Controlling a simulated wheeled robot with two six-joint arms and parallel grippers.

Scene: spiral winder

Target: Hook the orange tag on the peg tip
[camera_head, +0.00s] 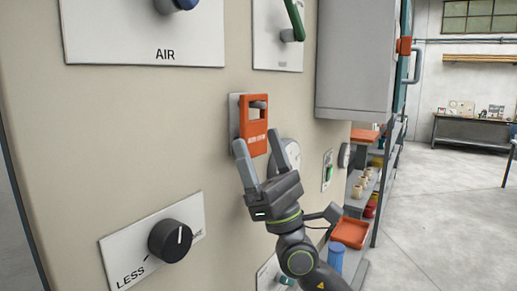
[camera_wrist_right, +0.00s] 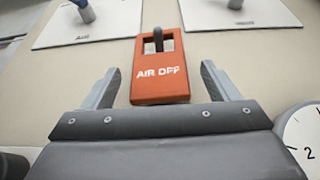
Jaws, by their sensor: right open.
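The orange tag (camera_head: 252,136) hangs on the beige panel in the head view, with a grey peg (camera_head: 259,104) through the window near its top. In the right wrist view the tag (camera_wrist_right: 160,84) reads "AIR OFF", and the dark peg (camera_wrist_right: 158,40) shows in its window. My right gripper (camera_head: 262,142) is open just below and in front of the tag. Its fingers stand apart on either side of the tag's lower part, with gaps in the wrist view. My left gripper is not in view.
A plate labelled AIR (camera_head: 145,30) with a blue knob is above left. A black dial (camera_head: 171,241) marked LESS is below left. A round gauge (camera_wrist_right: 302,138) sits right of the gripper. A grey cabinet (camera_head: 357,58) juts out at right, beside shelves with cups.

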